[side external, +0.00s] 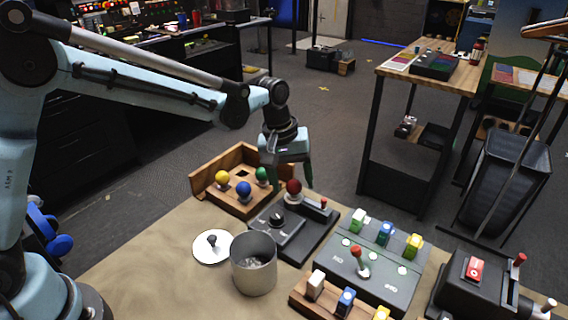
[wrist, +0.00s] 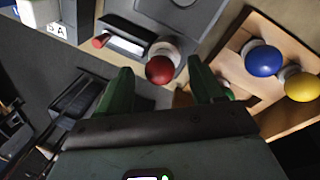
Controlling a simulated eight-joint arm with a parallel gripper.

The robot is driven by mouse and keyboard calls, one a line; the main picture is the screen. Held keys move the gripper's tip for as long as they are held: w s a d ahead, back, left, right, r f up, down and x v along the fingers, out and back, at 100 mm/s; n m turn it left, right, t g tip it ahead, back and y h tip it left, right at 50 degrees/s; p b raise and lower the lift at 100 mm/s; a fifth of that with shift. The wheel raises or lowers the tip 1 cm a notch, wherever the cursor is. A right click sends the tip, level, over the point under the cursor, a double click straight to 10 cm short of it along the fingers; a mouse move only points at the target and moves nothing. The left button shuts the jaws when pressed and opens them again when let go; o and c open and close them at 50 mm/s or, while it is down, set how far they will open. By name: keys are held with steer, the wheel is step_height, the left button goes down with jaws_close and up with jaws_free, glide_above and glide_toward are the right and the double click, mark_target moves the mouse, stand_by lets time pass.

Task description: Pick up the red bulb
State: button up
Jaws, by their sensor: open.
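The red bulb (side external: 293,187) stands upright in a white socket at the back of a dark grey box with a black knob (side external: 277,218). In the wrist view the red bulb (wrist: 160,70) shows just past and between my fingertips. My gripper (side external: 286,180) points down over the bulb, with its green fingers apart. In the wrist view my gripper (wrist: 163,78) is open and empty, with one finger on each side of the bulb. I cannot tell whether the fingertips reach below the bulb's top.
A wooden tray (side external: 232,200) left of the box holds yellow (side external: 222,177), blue (side external: 244,188) and green (side external: 262,174) bulbs. A metal can (side external: 254,265) and its lid (side external: 212,246) stand in front. A button panel with coloured blocks (side external: 365,270) is right. A red-handled lever (side external: 323,203) is close beside the bulb.

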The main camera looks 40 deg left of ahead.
mark_target(293, 186)
steer(key=c, duration=1.2)
steer(key=shift+r, duration=0.1)
steer(key=shift+r, duration=0.55)
steer(key=r, duration=0.3)
steer(key=shift+s+d+r, duration=0.25)
steer(key=shift+s+d, duration=0.15)
steer(key=s+d+r, duration=0.4)
steer(key=s+d, duration=0.1)
steer(key=s+d+r, duration=0.2)
steer(key=shift+s+d+r, duration=0.15)
steer(key=shift+s, duration=0.15)
